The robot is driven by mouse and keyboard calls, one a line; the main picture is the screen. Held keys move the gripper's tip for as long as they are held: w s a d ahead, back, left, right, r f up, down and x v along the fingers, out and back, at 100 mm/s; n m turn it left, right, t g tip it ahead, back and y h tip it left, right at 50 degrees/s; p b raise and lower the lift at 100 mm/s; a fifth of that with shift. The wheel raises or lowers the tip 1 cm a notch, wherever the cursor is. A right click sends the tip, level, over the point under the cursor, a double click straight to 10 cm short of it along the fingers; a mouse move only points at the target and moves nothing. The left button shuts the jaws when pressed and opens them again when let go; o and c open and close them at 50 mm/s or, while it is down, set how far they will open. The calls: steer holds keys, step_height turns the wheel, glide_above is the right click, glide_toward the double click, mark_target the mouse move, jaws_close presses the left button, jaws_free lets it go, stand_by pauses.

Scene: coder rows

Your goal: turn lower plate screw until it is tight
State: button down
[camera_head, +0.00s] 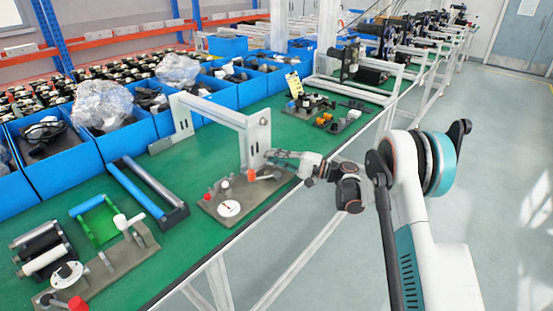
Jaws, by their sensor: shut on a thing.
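A white metal frame (215,111) stands on the green bench, its near end an upright plate (252,143). My gripper (271,156) is at the lower part of this plate, reaching in from the right. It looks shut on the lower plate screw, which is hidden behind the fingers. How far the screw is in cannot be seen. A dark spot, perhaps an upper screw or hole, shows near the plate's top.
Below the plate lies a grey-brown fixture board (240,207) with a white dial (229,209) and small red and orange parts. Blue bins (59,159) line the back. Another fixture board (325,113) lies beyond. Open floor is at the right.

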steer(key=c, duration=1.5)
jaws_free()
steer(key=shift+w+d+f, duration=0.1)
steer(key=shift+d, duration=0.1)
steer(key=shift+v, duration=4)
